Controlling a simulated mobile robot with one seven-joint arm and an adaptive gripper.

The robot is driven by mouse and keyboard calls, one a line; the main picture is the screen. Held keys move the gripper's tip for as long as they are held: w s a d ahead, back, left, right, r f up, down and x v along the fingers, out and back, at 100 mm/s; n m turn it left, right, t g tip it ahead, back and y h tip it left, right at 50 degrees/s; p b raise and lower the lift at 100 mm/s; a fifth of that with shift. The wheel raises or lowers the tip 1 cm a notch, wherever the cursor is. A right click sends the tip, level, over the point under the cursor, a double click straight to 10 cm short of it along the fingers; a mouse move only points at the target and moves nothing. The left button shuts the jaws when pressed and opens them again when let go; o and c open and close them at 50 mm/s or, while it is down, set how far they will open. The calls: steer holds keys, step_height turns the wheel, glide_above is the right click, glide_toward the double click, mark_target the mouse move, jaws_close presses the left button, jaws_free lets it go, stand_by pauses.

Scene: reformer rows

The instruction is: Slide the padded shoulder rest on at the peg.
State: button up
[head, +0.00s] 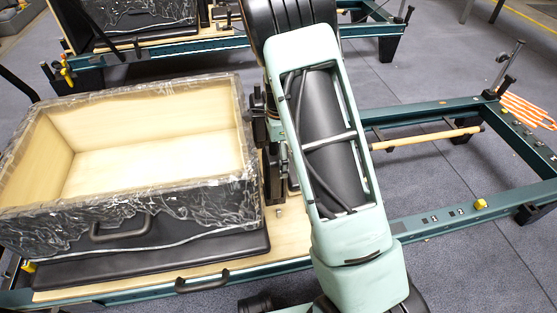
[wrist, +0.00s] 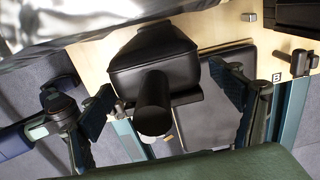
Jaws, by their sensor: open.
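In the wrist view a black padded shoulder rest (wrist: 152,52) shows between my fingers, with a round black post (wrist: 153,100) pointing toward the camera. My gripper (wrist: 160,82) is open, one finger left of the rest and one right of it. Gaps show on both sides, and neither finger appears to grip it. A small dark upright fitting with a knob (wrist: 299,62) stands at the right, near a "B" label; I cannot tell if it is the peg. In the head view my arm hides the gripper and most of this area.
In the head view a large open box (head: 120,217) in crinkled clear wrap sits at the left on the reformer. The teal frame (head: 440,218) extends right, with a wooden bar (head: 425,138) across it. Another reformer (head: 180,45) stands behind. Grey floor lies between them.

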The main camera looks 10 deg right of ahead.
step_height(320, 180, up, 11)
steer(key=shift+f, duration=0.15)
stand_by(0.5)
